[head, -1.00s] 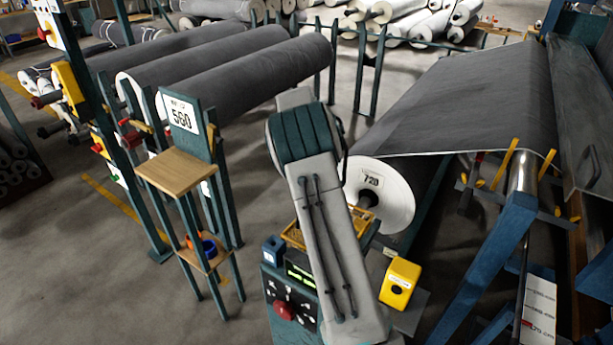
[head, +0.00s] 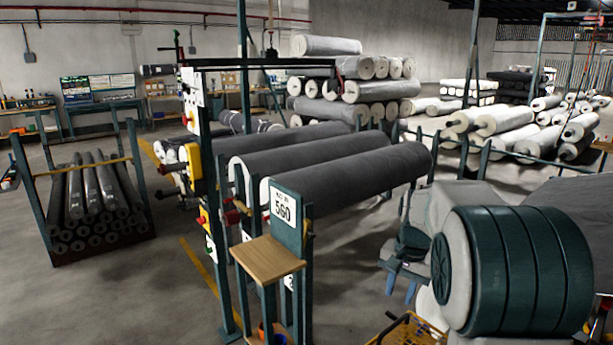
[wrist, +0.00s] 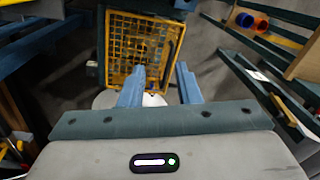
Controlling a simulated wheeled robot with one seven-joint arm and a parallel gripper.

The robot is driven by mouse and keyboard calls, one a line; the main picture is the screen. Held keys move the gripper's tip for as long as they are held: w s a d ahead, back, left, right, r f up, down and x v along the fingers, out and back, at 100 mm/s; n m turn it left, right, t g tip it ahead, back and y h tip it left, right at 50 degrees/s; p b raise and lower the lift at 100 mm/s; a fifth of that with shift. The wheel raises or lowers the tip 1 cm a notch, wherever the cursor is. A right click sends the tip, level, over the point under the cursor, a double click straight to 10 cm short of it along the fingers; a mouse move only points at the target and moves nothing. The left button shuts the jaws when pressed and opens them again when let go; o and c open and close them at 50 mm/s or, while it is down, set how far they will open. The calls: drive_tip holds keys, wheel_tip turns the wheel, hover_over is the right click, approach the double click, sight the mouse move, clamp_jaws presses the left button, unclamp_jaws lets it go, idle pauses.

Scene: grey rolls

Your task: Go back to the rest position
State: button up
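My gripper (head: 400,287) shows at the right of the head view with its blue fingers pointing down, beside the large dark green joint of my arm. In the wrist view my gripper (wrist: 160,80) has its two fingers apart, with nothing held between them. A yellow mesh basket (wrist: 144,45) lies beyond the fingertips, apart from them. Part of the basket (head: 410,331) also shows at the bottom of the head view.
A stand marked 560 (head: 283,218) with a wooden shelf (head: 267,258) is left of my arm. Grey rolls (head: 345,177) lie behind it. A rack of dark rolls (head: 97,200) stands far left. Open floor (head: 165,285) lies between. Blue and orange cups (wrist: 252,21) show in the wrist view.

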drive_tip(key=s+a+n+t, duration=0.1)
drive_tip(key=s+a+n, duration=0.2)
drive_tip(key=s, duration=0.9)
drive_tip(key=s+a+n+t, duration=0.1)
drive_tip(key=s+n, duration=0.3)
drive_tip(key=s, duration=0.8)
drive_tip(key=shift+s+a+r+h, duration=0.25)
drive_tip(key=shift+s+a+h, duration=0.05)
drive_tip(key=shift+a, duration=0.6)
